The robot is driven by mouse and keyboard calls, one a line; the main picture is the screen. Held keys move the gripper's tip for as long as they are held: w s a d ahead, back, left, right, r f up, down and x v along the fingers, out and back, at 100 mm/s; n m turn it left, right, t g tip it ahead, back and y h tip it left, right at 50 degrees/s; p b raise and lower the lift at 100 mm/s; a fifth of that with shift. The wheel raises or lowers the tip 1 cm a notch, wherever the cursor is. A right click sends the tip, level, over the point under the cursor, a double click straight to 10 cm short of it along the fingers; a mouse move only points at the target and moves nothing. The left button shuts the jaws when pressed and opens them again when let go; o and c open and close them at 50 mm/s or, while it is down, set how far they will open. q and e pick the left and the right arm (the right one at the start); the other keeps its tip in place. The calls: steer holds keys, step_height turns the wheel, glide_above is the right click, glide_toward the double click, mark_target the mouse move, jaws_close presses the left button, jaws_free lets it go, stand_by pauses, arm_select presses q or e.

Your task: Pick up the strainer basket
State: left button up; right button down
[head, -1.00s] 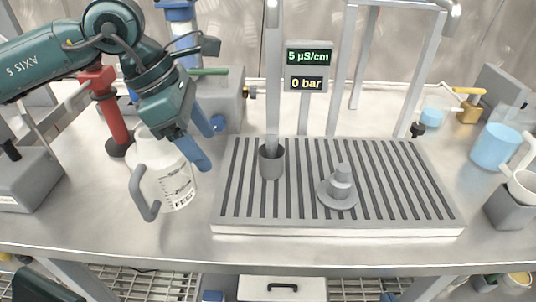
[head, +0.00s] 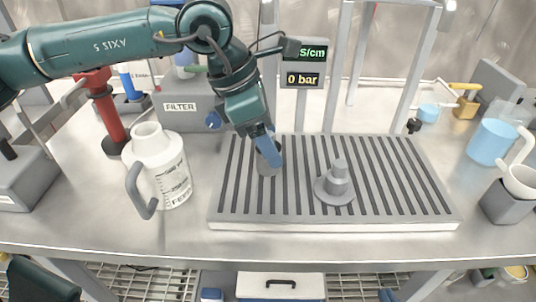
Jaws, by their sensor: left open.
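A dark grey cup-shaped piece, which I take to be the strainer basket (head: 264,168), stands upright on the slatted grey drain tray (head: 400,213), left of its middle. My left gripper (head: 268,150) points down at it from above, its blue fingers overlapping its upper part in the head view. The gripper is open. The fingers hide the basket's rim and upright tab, and I cannot tell whether they touch it. A stepped grey piece with a round flange (head: 338,182) stands to its right on the tray. My right gripper is not in view.
A white jug (head: 160,165) stands left of the tray. A grey box labelled FILTER (head: 187,118) with a blue knob stands behind it. A display post (head: 302,78) rises behind the tray. Blue and grey cups (head: 492,142) are at the right.

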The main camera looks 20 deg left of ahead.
arm_select(q)
steer(key=shift+c, duration=0.4)
steer(key=c, duration=1.1)
steer(key=shift+r, duration=0.1)
